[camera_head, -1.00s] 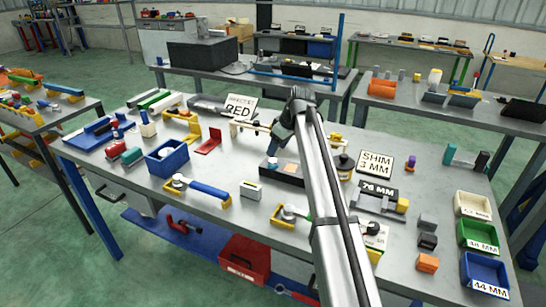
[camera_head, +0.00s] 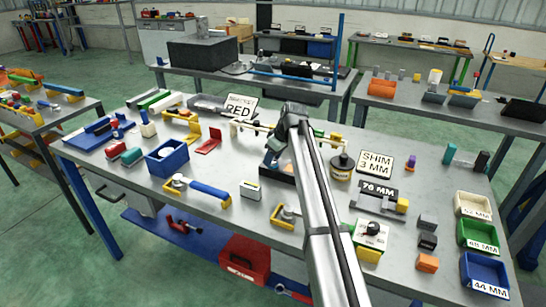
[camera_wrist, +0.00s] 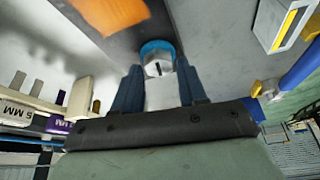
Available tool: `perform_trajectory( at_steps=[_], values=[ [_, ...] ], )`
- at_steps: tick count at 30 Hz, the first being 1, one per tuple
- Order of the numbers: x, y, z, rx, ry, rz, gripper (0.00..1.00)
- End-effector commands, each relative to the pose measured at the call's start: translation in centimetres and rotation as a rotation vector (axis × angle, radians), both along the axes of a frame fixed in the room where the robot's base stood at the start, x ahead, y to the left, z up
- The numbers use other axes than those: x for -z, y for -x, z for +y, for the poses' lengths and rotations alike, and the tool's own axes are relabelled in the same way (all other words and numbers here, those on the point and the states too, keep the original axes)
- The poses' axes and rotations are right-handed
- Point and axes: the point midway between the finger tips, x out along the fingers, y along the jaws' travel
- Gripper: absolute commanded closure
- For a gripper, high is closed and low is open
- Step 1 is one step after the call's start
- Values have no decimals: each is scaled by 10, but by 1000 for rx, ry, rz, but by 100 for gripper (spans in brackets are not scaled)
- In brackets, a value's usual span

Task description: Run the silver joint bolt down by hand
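The silver bolt (camera_wrist: 157,67) shows in the wrist view with a bright blue ring around its far side and a dark mark on its face. It sits at the tips of my gripper's two blue-grey fingers (camera_wrist: 158,82), one finger on each side. The fingers stand apart by about the bolt's width; I cannot tell whether they press on it. A dark block edge lies right behind the bolt. In the head view my gripper (camera_head: 274,151) is low over the dark base block (camera_head: 283,176) at the table's middle, and my own arm hides most of it and the bolt.
A black-and-yellow canister (camera_head: 342,167) and the SHIM 3 MM sign (camera_head: 376,163) stand right of my arm. A blue bin (camera_head: 167,160) is at left, with a blue-handled tool (camera_head: 209,192) before it. Labelled trays (camera_head: 484,270) line the right edge.

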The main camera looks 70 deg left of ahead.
Motion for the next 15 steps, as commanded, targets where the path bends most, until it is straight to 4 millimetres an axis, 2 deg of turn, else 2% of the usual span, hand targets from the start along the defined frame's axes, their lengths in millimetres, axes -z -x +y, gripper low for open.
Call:
perform_trajectory(
  at_steps=[2, 12, 15],
  values=[
    [0, 0, 0, 0, 0, 0, 66],
    [0, 0, 0, 0, 0, 0, 99],
    [0, 0, 0, 2, 0, 0, 99]
  ],
)
